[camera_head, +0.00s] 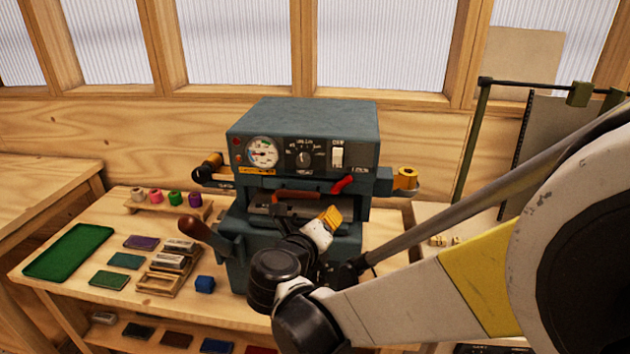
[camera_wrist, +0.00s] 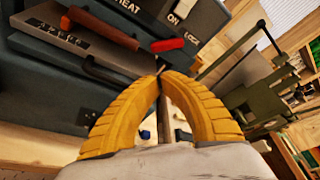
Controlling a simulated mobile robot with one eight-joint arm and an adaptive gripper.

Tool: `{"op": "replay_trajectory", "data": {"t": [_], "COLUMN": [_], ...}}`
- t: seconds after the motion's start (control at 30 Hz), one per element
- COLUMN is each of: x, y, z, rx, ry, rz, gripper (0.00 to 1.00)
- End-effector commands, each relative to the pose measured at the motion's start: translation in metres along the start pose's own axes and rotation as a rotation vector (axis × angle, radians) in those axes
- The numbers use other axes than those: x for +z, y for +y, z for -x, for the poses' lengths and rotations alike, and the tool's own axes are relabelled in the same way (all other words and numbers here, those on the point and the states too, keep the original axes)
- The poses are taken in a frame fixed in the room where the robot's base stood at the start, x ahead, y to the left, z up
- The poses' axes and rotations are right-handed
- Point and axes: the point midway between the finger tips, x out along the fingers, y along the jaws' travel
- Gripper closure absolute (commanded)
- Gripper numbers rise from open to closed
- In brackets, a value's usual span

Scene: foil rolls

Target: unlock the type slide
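The red lever (camera_head: 342,184) sits on the front of the blue-grey machine (camera_head: 300,118), below the switch and its LOCK lettering. It also shows in the wrist view (camera_wrist: 167,45), just beyond my fingertips. The slide with a reddish-brown handle (camera_head: 297,196) is left of the lever; its grey plate (camera_wrist: 70,45) shows in the wrist view. My gripper (camera_head: 333,212) is in front of the machine, below the lever. In the wrist view its yellow fingers (camera_wrist: 161,74) meet at the tips, with nothing clearly held. Contact with the lever cannot be made out.
A dark-knobbed handle (camera_head: 195,228) projects at the machine's left. Foil rolls (camera_head: 175,198), a green tray (camera_head: 68,252) and several small blocks lie on the left bench. A yellow roll (camera_head: 405,178) is on the machine's right side. A green frame (camera_head: 476,140) stands farther right.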

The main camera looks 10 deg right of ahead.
Motion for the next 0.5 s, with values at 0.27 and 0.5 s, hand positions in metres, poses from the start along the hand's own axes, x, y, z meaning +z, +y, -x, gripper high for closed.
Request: {"op": "replay_trajectory", "data": {"t": [0.27, 0.5], "x": [-0.001, -0.003], "y": [0.0, 0.001], "z": [-0.008, -0.048], "rx": [0.0, -0.002], "ry": [0.002, 0.004], "rz": [-0.003, -0.005], "gripper": [1.0, 1.0]}}
